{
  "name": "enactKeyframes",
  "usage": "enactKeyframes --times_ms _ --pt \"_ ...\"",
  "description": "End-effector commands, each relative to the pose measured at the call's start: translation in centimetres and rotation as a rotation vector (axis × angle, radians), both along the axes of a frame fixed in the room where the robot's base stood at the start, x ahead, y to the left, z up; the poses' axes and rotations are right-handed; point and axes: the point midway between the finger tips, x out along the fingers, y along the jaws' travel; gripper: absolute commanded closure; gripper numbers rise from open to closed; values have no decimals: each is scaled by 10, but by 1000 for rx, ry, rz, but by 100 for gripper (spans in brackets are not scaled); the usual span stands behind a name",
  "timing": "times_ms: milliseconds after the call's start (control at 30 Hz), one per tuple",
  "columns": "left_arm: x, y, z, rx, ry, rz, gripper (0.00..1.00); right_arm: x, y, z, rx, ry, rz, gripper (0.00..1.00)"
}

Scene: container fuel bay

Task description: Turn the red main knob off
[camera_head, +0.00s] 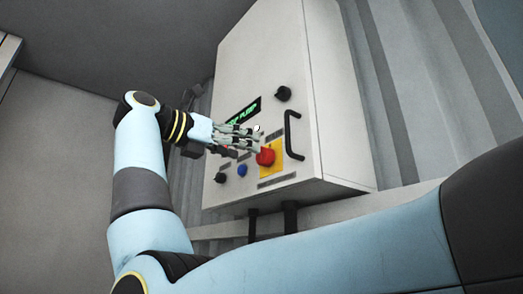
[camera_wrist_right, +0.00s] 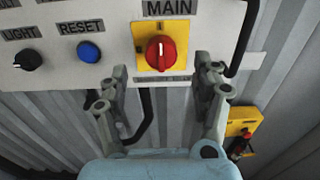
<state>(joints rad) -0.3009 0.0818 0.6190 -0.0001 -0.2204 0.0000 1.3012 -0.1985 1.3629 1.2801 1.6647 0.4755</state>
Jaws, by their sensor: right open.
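The red main knob (camera_head: 265,157) sits on a yellow plate on the front of the grey control cabinet. In the right wrist view the knob (camera_wrist_right: 160,53) is below the MAIN label, with its grip bar about upright and a light mark near its top. My right gripper (camera_head: 254,141) is open and empty in front of the panel. In the wrist view its two fingers (camera_wrist_right: 161,70) stand apart, one lower left and one lower right of the knob; contact with the knob cannot be made out. My left gripper is not in view.
A blue RESET button (camera_wrist_right: 89,52) and black LIGHT knob (camera_wrist_right: 28,60) are left of the yellow plate. A black handle (camera_head: 293,137) is close to its right. Another black knob (camera_head: 284,94) and a green display (camera_head: 243,110) are higher up. Corrugated wall lies behind the cabinet (camera_head: 270,50).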

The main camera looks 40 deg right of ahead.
Motion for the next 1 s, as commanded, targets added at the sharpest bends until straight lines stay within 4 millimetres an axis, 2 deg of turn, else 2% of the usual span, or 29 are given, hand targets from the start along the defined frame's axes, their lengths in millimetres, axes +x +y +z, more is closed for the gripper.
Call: enactKeyframes --times_ms 100,300,467,700,1000 --pt "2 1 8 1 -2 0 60 -4 -25 2 -2 0 -5 34" --pt "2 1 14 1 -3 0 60 -6 -52 2 -4 1 -3 34" --pt "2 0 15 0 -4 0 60 -7 -59 1 -4 2 -1 34" --pt "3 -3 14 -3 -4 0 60 -7 -59 1 -4 2 -1 36" --pt "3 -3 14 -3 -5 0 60 -7 -59 1 -4 2 -1 75"
